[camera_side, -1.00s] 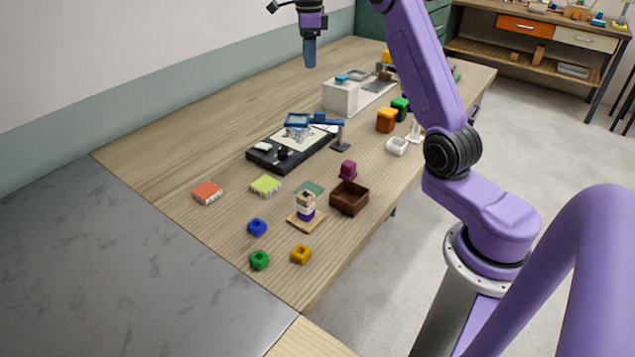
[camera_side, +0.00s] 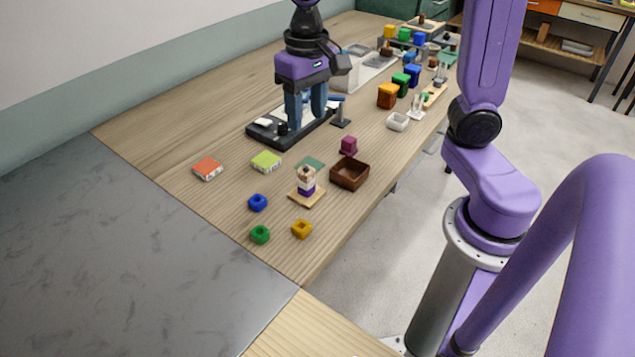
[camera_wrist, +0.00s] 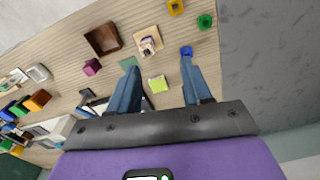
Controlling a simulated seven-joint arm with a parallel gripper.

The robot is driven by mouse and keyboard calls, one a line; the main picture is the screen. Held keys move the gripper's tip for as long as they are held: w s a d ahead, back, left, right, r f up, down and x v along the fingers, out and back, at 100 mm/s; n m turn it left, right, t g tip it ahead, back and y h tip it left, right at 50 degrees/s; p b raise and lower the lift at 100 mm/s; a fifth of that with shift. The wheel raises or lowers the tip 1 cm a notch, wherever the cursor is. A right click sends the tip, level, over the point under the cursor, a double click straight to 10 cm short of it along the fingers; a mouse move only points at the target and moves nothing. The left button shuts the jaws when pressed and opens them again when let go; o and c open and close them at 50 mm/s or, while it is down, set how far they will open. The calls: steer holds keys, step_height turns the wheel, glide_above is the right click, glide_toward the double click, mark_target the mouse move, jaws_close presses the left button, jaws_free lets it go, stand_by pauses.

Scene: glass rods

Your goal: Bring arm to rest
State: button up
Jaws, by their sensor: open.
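My gripper (camera_side: 306,124) hangs fingers-down above the black tray-like device (camera_side: 263,142) in the side view, and hides part of it. Its two blue fingers are apart with nothing between them. In the wrist view my gripper (camera_wrist: 157,68) also shows its fingers spread, with the table below. A lime-green block (camera_wrist: 158,84) shows between and beyond the fingers there. The glass rods cannot be made out clearly in either view.
On the table stand a brown open box (camera_side: 349,174), a small stacked tower on a wooden base (camera_side: 306,188), an orange-red block (camera_side: 208,169) and blue (camera_side: 257,202), green (camera_side: 260,234) and yellow (camera_side: 301,229) pieces. A post stand (camera_side: 341,115) is close right of my gripper. The left table is bare.

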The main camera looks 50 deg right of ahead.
steer(key=s+d+f+n, duration=0.1)
steer(key=s+f+n, duration=0.1)
steer(key=s+n, duration=0.5)
steer(key=s+d+f+n, duration=0.1)
steer(key=s+f+n, duration=0.2)
steer(key=s+n, duration=0.4)
steer(key=s, duration=0.4)
steer(key=shift+s+f, duration=0.3)
steer(key=shift+d, duration=0.1)
stand_by(1.0)
